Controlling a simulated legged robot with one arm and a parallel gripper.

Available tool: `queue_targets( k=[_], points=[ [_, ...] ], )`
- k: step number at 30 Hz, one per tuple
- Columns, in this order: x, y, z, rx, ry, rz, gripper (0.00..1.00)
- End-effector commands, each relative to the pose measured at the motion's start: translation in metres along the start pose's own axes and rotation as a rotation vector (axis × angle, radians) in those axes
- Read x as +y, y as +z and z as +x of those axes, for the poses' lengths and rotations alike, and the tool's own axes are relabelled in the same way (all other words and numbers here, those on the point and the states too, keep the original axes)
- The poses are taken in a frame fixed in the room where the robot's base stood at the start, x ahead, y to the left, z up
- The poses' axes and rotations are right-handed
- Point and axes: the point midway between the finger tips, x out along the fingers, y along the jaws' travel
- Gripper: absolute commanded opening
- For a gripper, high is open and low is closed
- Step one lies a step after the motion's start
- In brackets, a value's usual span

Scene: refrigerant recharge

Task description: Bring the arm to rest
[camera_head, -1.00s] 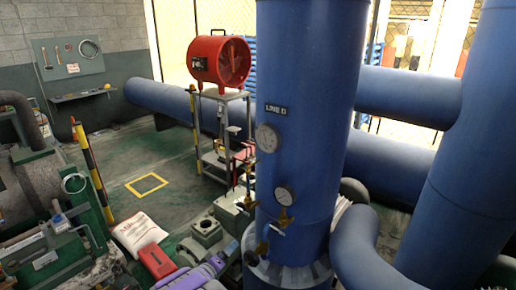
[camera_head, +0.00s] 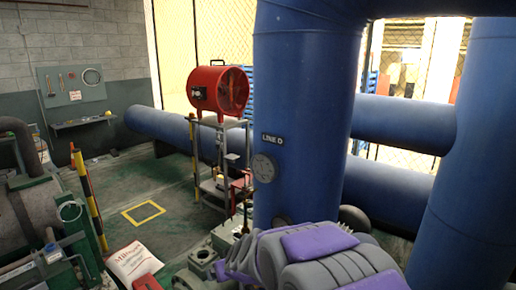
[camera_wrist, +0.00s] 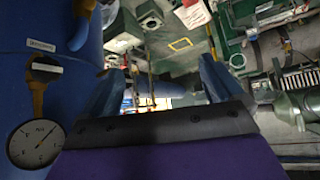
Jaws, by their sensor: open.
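My gripper (camera_wrist: 163,78) shows in the wrist view as two blue fingers set wide apart, with nothing between them. Behind them are a dark grey bar and my purple wrist cover. In the head view, my grey and purple arm is at the bottom, in front of the blue LINE D pipe (camera_head: 302,120); the fingers cannot be made out there. In the wrist view a round white-faced gauge (camera_wrist: 36,144) with a brass fitting is close by on the left, beside the blue pipe (camera_wrist: 40,65). It appears clear of the fingers.
In the head view, a red fan (camera_head: 218,90) stands on a metal stand left of the pipe. An upper gauge (camera_head: 265,168) is on the pipe. A white sack (camera_head: 133,262) and green machinery are at lower left. Open floor surrounds the yellow square (camera_head: 143,212).

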Motion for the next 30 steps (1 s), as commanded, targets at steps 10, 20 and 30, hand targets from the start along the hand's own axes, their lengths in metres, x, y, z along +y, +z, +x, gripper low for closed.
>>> queue_targets(
  k=[10,20,30],
  points=[
    [0.006,0.105,-0.127,-0.303,-0.067,0.139,0.94],
    [0.016,0.239,-0.252,-0.648,0.035,0.326,0.94],
    [0.015,0.319,-0.325,-0.854,0.160,0.464,0.94]
  ],
)
